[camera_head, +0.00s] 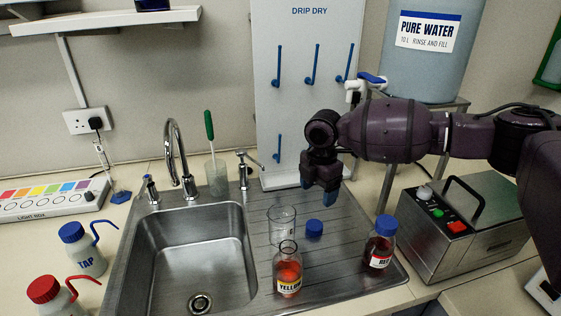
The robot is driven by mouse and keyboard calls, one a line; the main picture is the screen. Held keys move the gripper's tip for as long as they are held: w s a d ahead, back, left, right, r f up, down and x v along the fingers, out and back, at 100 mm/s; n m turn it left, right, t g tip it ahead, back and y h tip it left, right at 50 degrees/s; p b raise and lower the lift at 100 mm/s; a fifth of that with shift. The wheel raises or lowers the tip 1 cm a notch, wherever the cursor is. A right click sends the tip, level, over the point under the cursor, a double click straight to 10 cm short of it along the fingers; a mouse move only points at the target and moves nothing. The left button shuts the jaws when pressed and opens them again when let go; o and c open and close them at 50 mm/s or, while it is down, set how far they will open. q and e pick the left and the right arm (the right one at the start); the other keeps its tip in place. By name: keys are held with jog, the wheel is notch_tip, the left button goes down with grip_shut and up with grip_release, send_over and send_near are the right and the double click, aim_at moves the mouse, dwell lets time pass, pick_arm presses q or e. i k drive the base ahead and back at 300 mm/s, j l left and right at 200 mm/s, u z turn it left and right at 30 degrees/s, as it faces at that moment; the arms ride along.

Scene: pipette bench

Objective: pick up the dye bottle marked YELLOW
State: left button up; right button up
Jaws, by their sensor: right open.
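The bottle marked YELLOW (289,272) stands upright and uncapped on the ridged drainer, right of the sink bowl. It holds orange-red liquid. A blue cap (314,228) lies on the drainer behind it and to its right. A bottle marked RED (380,244) with a blue cap stands farther right, holding dark red liquid. My right gripper (321,190) hangs above the back of the drainer, behind and above the YELLOW bottle, pointing down. It is open and touches no bottle. My left gripper is not in view.
A clear empty glass (282,224) stands just behind the YELLOW bottle. The steel sink (190,262) lies left. A grey machine with a handle (462,228) stands right. The drip-dry board (300,85) rises behind. Wash bottles (82,250) stand at the left.

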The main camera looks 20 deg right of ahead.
aim_at(288, 264)
jog(key=k, duration=1)
